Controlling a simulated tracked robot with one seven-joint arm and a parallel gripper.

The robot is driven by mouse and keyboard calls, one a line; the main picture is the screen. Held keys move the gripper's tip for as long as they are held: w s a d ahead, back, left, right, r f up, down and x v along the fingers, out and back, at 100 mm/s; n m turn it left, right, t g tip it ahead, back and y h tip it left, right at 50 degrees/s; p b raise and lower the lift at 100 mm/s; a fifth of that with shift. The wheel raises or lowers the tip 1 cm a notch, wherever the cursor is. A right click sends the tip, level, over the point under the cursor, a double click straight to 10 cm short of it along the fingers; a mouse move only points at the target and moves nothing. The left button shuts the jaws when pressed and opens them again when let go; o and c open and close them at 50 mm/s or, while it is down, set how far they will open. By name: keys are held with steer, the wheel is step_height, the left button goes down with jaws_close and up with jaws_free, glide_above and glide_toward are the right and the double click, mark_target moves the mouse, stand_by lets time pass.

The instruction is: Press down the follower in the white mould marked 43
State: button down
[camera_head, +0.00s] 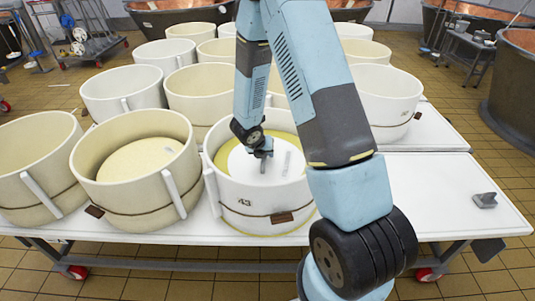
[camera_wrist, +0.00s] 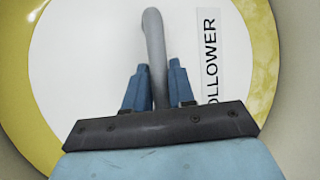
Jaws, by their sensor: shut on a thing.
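The white mould marked 43 (camera_head: 250,207) stands at the front of the table, with a brown tag and a band low on its wall. Inside it lies the white round follower (camera_head: 240,162), with a label that reads "OLLOWER" in the wrist view (camera_wrist: 212,60). A yellow ring (camera_wrist: 262,40) shows around the follower's edge. My gripper (camera_head: 262,153) is down inside the mould. In the wrist view its blue fingers (camera_wrist: 155,88) are shut on the grey handle (camera_wrist: 154,45) of the follower. My arm hides part of the mould's back rim.
Another mould (camera_head: 115,195) with a pale disc inside stands left of mould 43. Several more moulds stand behind. The white table (camera_head: 440,190) is bare at the right except for a small grey object (camera_head: 485,200). Copper vats (camera_head: 513,90) stand beyond.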

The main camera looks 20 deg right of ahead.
steer(key=shift+s+f, duration=0.15)
steer(key=shift+s, duration=0.05)
steer(key=c, duration=1.4)
jaws_free()
steer(key=o, duration=0.5)
steer(key=shift+w, duration=0.15)
steer(key=shift+o, duration=0.2)
steer(key=shift+r, duration=0.2)
steer(key=v, duration=1.3)
steer(key=shift+a+r, duration=0.2)
steer(key=shift+r, duration=0.05)
